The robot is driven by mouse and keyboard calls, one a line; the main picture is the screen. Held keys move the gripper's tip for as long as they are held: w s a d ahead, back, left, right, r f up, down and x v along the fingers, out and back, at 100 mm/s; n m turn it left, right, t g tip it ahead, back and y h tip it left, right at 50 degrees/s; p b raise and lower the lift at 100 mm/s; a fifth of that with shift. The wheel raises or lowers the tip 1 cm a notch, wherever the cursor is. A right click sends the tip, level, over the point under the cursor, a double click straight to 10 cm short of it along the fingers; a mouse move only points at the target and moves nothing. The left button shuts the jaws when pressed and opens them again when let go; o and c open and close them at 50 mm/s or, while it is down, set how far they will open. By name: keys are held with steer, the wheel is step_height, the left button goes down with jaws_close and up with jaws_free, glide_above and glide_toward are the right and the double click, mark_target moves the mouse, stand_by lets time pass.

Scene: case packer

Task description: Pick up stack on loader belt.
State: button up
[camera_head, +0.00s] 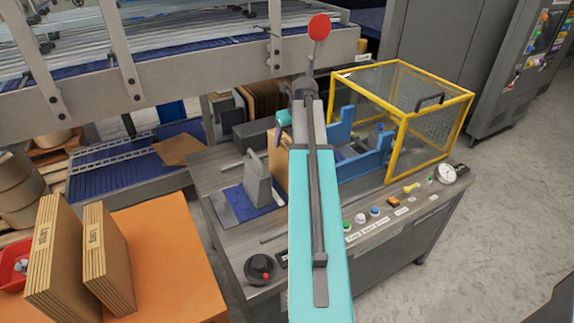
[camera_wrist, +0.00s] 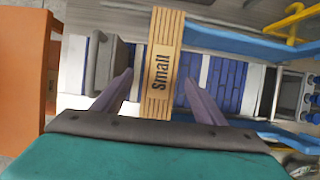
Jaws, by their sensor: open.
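The cardboard stack (camera_wrist: 162,30) marked "Small" stands on the blue loader belt (camera_wrist: 226,80) in the wrist view. My gripper (camera_wrist: 159,78) is open, with one purple finger on each side of the stack's near end. Gaps show between the fingers and the stack; I cannot tell how far down the fingers reach. In the head view the stack (camera_head: 276,160) is mostly hidden behind my teal arm, and only a brown edge shows. My gripper (camera_head: 279,133) is largely hidden there too. The belt (camera_head: 240,204) shows left of the arm, with a grey upright plate (camera_head: 257,180) on it.
Blue guides (camera_head: 372,158) and a yellow-framed guard (camera_head: 430,105) stand right of the stack. Buttons and a gauge line the machine's front. An orange table (camera_head: 165,245) at left holds two cardboard stacks (camera_head: 55,250). A conveyor frame (camera_head: 170,60) crosses the upper left.

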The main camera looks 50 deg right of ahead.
mark_target(287, 143)
steer(key=shift+f, duration=0.1)
steer(key=shift+p+x, duration=0.75)
steer(key=shift+x, duration=0.45)
steer(key=shift+p+x, duration=0.3)
steer(key=shift+x, duration=1)
steer(key=shift+d+f, duration=0.1)
steer(key=shift+f, duration=0.1)
jaws_close()
